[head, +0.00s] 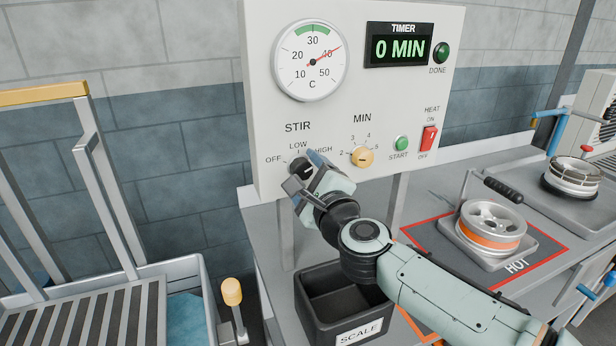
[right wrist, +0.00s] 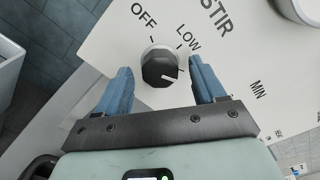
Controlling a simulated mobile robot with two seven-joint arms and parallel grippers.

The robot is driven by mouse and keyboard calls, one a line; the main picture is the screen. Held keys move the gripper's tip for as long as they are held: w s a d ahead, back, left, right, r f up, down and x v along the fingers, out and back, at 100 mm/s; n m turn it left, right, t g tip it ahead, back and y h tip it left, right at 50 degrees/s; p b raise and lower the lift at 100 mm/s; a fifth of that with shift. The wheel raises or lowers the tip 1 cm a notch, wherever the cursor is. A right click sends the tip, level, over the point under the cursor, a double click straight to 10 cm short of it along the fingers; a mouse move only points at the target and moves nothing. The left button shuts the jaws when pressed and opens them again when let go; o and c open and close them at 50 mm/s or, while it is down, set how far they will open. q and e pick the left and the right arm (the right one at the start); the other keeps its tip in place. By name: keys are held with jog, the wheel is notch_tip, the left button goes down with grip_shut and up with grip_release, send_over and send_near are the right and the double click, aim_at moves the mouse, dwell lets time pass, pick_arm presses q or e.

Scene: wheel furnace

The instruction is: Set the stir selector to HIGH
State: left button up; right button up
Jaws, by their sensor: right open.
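The stir selector is a round black knob (head: 300,166) under the STIR label on the white panel, with OFF, LOW and HIGH marks around it. In the right wrist view the knob (right wrist: 160,66) shows a white pointer line. The line points past LOW, to the side where HIGH lies; a finger hides the HIGH mark there, so the exact alignment cannot be told. My right gripper (head: 304,180) is open at the knob. Its two blue fingers (right wrist: 161,80) stand on either side of the knob, with gaps visible. My left gripper is not in view.
The panel (head: 375,95) also carries a yellow MIN knob (head: 362,157), a green START button (head: 400,143) and a red HEAT switch (head: 429,139) to the right. A black SCALE bin (head: 345,310) stands below my right arm. A wheel (head: 491,228) sits on the HOT area.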

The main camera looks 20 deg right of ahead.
jog(key=s, duration=1.3)
jog(key=shift+s+a+p, duration=0.2)
jog(key=shift+a+p, duration=0.15)
jog(key=shift+a, duration=0.05)
